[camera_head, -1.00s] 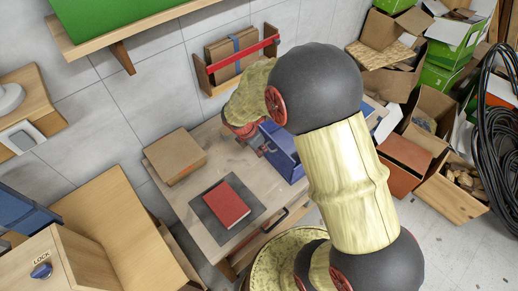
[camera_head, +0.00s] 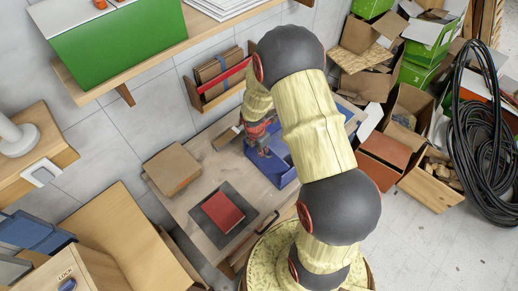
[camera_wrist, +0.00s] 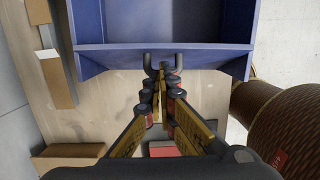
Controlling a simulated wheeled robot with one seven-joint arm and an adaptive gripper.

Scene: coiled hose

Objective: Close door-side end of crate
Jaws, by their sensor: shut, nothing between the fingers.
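A blue crate (camera_head: 284,172) stands on the wooden table, partly hidden behind my arm in the head view. In the wrist view the crate (camera_wrist: 163,28) fills the upper middle, with its inside facing the camera and an edge along the near side. A dark U-shaped handle (camera_wrist: 149,66) shows at that edge. My gripper (camera_wrist: 160,80) is shut and empty, with its fingertips right at the handle; I cannot tell whether they touch it. In the head view my gripper (camera_head: 259,137) is at the crate's left part.
A red book (camera_head: 222,212) on a dark mat and a cardboard box (camera_head: 172,170) lie left on the table (camera_head: 256,194). A wall rack (camera_head: 222,80) hangs behind. Open cartons (camera_head: 408,112) and a coiled black hose (camera_head: 484,135) crowd the right. Grey floor at lower right is clear.

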